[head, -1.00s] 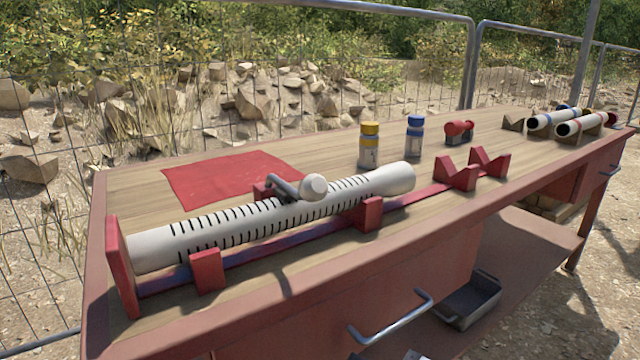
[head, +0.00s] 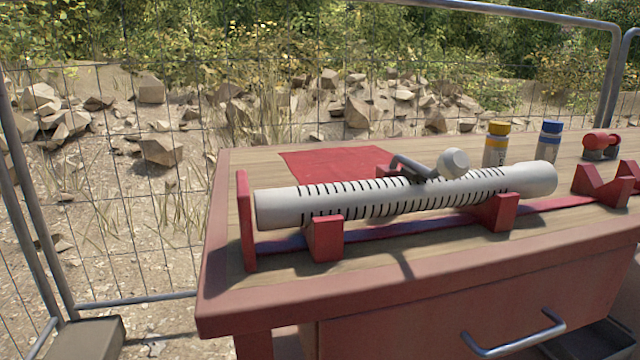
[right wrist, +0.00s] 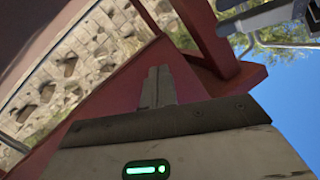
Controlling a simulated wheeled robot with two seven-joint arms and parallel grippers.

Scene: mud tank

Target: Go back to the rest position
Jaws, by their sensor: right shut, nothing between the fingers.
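My right gripper (right wrist: 158,87) shows in the right wrist view with its fingers together and nothing between them. Behind its fingertips is a dark red surface, apparently part of the bench; I cannot tell the distance. Neither of my grippers is in the head view. There, a white slotted tube (head: 400,196) lies in red cradles on the wooden bench (head: 262,168), against a red end plate (head: 245,220). A grey handle with a round white knob (head: 453,164) sits on top of the tube.
A red mat (head: 335,163) lies behind the tube. A yellow-capped bottle (head: 497,145), a blue-capped bottle (head: 548,143) and a red-and-grey item (head: 601,144) stand at the back right. An empty red V-block (head: 604,186) is at right. A wire fence (head: 130,299) runs behind; gravel is open at left.

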